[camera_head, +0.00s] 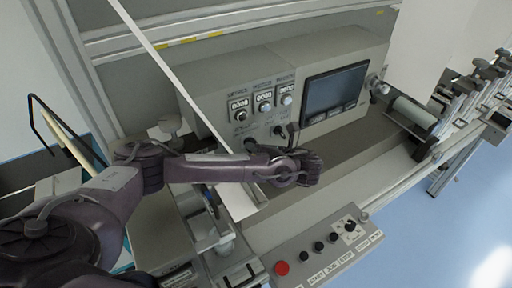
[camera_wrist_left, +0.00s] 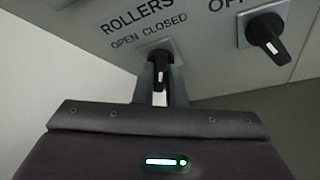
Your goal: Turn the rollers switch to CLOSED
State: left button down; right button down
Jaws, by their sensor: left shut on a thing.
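The rollers switch (camera_wrist_left: 160,68) is a small black knob with a white mark on a grey square plate, under the words ROLLERS, OPEN and CLOSED in the left wrist view. Its white mark points down in that picture, away from the words. My left gripper (camera_wrist_left: 160,92) has its two grey fingers on either side of the knob and is shut on it. In the head view my left arm reaches across the grey control box (camera_head: 215,82), and the gripper hides part of its lower switch row. My right gripper is not in view.
A second black switch (camera_wrist_left: 267,37) sits close to the right of the fingers. The box also carries several small counters and a dark screen (camera_head: 335,90). A lower panel (camera_head: 330,246) with a red button stands in front. A roller (camera_head: 414,112) is at the right.

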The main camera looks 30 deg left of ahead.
pick_arm(q)
jog(key=shift+a, duration=0.2)
jog(key=c, duration=1.5)
grip_release()
jog(key=shift+w, duration=0.2)
jog(key=shift+s, duration=0.1)
jog(key=shift+a+f, duration=0.1)
jog(key=shift+a, duration=0.1)
jog(key=shift+d, duration=0.15)
